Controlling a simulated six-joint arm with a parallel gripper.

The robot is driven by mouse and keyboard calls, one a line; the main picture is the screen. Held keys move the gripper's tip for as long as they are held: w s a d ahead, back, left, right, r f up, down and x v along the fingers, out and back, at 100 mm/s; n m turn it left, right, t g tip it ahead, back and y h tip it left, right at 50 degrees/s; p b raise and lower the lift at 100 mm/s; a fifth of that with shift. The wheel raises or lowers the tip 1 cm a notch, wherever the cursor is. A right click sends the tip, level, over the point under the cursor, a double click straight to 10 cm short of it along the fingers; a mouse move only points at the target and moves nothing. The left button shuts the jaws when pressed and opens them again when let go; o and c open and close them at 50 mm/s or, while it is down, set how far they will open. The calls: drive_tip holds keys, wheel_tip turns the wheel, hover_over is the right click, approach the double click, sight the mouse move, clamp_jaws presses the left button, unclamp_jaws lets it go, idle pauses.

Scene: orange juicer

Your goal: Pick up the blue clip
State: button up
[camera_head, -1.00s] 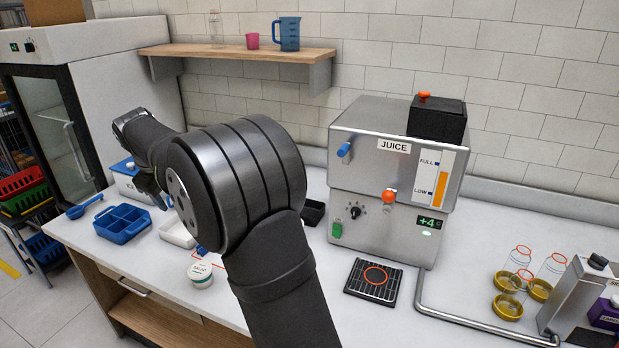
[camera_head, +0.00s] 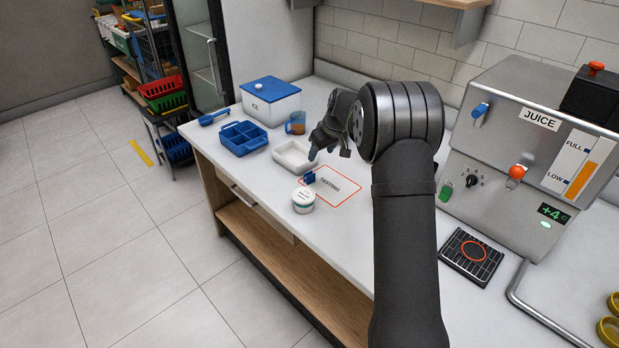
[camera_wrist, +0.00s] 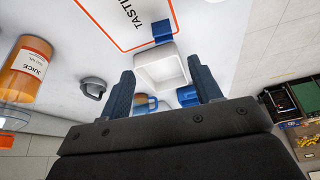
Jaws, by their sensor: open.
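The blue clip (camera_head: 309,177) lies on the white counter at the edge of the red-outlined tasting square, just behind a white lidded tub. In the wrist view the small blue piece beside the white tray looks like the same clip (camera_wrist: 162,30). My gripper (camera_head: 318,150) is above the counter over the white tray, behind the clip and apart from it. In the wrist view my gripper (camera_wrist: 164,85) has its two fingers spread with nothing held between them; the clip shows beyond the fingertips.
The white tray (camera_head: 277,154) sits under my gripper, and the lidded tub (camera_head: 303,203) stands in front of the clip. A blue divided tray (camera_head: 227,140), a small jug (camera_head: 295,122) and a blue-lidded box (camera_head: 270,112) stand farther left. An orange juice bottle (camera_wrist: 25,72) shows in the wrist view.

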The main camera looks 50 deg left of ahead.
approach(309, 173)
drive_tip(key=x, duration=0.4)
drive_tip(key=shift+w+d+f, duration=0.25)
drive_tip(key=shift+f, duration=0.2)
drive_tip(key=shift+s+a+x, duration=0.1)
drive_tip(key=shift+x, duration=1.25)
drive_tip(key=shift+s+a+x, duration=0.1)
drive_tip(key=shift+s+x, duration=0.05)
drive_tip(key=shift+x, duration=1.2)
drive_tip(key=c, duration=1)
drive_tip(key=shift+r, duration=0.1)
drive_tip(key=shift+c, duration=0.2)
